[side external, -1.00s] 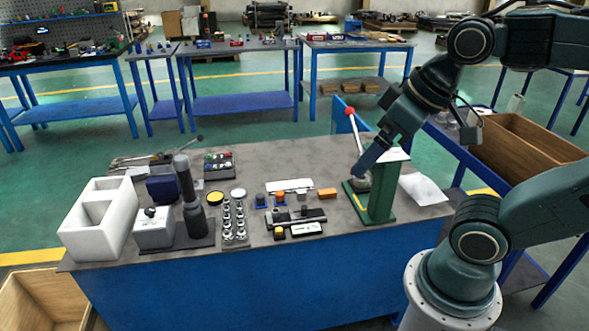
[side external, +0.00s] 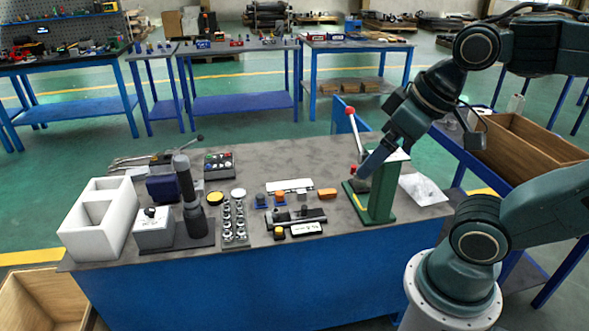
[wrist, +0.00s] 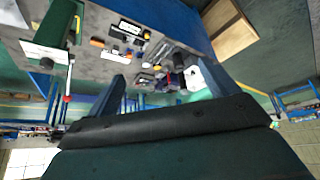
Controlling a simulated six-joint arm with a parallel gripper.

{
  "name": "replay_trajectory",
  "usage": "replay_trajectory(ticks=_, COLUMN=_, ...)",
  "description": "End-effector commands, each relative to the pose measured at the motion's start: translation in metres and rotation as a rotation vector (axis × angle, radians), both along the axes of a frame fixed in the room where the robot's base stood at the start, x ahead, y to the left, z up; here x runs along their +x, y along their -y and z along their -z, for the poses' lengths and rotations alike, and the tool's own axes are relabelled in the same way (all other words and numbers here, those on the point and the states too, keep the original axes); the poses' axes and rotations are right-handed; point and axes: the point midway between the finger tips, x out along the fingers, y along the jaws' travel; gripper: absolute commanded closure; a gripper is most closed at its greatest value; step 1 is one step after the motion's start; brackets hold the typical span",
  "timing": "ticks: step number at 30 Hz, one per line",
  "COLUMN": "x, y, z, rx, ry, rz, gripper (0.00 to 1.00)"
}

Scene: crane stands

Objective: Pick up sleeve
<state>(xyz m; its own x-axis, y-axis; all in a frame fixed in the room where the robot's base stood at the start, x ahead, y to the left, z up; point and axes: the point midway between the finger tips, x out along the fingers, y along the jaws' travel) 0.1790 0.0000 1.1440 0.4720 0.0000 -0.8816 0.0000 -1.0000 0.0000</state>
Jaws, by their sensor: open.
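Several shiny silver cylindrical parts (side external: 240,213) stand in rows in a narrow rack (side external: 235,243) near the bench's front edge; the sleeve may be one of them, but I cannot tell which piece it is. My gripper (side external: 366,170) is at the green press (side external: 381,197) on the bench's right side, tilted down to the left, its fingers overlapping the press in the side view. In the wrist view my gripper (wrist: 162,72) shows two fingers spread apart with nothing held between them. The press also shows at the wrist view's upper left (wrist: 45,51).
The press lever has a red knob (side external: 350,111) standing up beside my gripper. A white divided box (side external: 83,237), a dark upright cylinder (side external: 187,190) and a button box (side external: 219,162) stand further left. Small blocks (side external: 327,193) lie mid-bench. The bench's rear middle is clear.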

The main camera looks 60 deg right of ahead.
Motion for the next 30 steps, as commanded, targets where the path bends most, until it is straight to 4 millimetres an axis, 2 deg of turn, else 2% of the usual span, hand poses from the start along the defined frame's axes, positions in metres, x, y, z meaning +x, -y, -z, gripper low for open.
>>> replay_trajectory(ticks=1, x=0.0, y=0.0, z=0.0, rx=0.0, ry=0.0, rz=0.0, gripper=0.24)
replay_trajectory(ticks=5, x=0.0, y=0.0, z=0.0, rx=0.0, ry=0.0, rz=0.0, gripper=0.49)
replay_trajectory(ticks=6, x=0.0, y=0.0, z=0.0, rx=0.0, ry=0.0, rz=0.0, gripper=0.51)
replay_trajectory(ticks=14, x=0.0, y=0.0, z=0.0, rx=0.0, ry=0.0, rz=0.001, gripper=0.51)
replay_trajectory(ticks=20, x=0.008, y=0.001, z=-0.002, rx=0.011, ry=-0.012, rz=0.027, gripper=0.51)
replay_trajectory(ticks=26, x=0.031, y=0.005, z=-0.007, rx=0.047, ry=-0.047, rz=0.113, gripper=0.51)
replay_trajectory(ticks=30, x=0.056, y=0.009, z=-0.009, rx=0.081, ry=-0.081, rz=0.204, gripper=0.51)
